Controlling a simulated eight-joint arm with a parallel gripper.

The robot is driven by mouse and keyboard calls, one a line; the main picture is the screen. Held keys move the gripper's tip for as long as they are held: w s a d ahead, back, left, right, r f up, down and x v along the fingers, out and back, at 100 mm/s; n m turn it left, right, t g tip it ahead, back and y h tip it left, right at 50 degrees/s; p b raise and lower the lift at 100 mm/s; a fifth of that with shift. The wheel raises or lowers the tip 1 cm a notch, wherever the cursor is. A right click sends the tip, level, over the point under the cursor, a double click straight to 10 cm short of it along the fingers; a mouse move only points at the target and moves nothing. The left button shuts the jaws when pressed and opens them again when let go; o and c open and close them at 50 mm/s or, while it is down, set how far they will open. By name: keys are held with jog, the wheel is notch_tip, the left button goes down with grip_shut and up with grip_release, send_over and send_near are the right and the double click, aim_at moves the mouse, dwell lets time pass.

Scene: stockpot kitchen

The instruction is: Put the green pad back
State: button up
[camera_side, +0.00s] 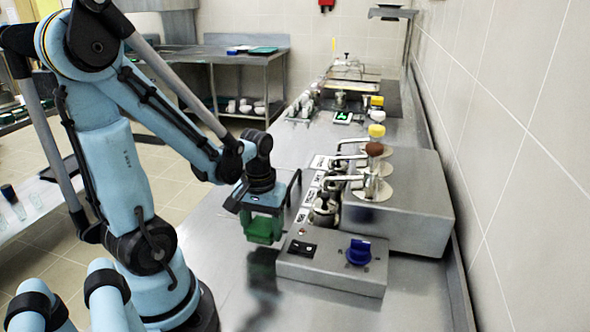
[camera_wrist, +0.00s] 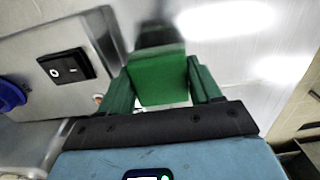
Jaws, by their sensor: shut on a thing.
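My gripper (camera_side: 262,212) hangs over the steel counter, just left of the grey control box. In the wrist view, its two green fingers stand on either side of a green block, which I take to be the green pad (camera_wrist: 158,80). The fingers are shut on it. In the side view the green pad (camera_side: 263,231) shows at the lower end of the gripper, above the counter, with a dark reflection or shadow below. A dark patch lies beyond the pad in the wrist view; I cannot tell what it is.
The control box (camera_side: 330,268) has a black switch and a blue knob (camera_side: 358,252). Behind it stands a steel unit (camera_side: 415,205) with levers and yellow and brown knobs. A tiled wall (camera_side: 510,130) bounds the right. The counter (camera_side: 225,270) is clear at front left.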

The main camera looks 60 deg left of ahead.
aim_at(262, 225)
jog(key=shift+f, duration=1.35)
jog(key=shift+f, duration=0.15)
jog(key=o, duration=0.7)
jog(key=shift+o, duration=0.2)
jog(key=shift+r, duration=6)
jog(key=w+d+r+m+t, duration=0.2)
jog(key=w+d+m+t, duration=0.4)
jog(key=d+m, duration=0.3)
jog(key=shift+w+d+t, duration=0.35)
jog(key=shift+d+t, duration=0.25)
jog(key=shift+d, duration=0.3)
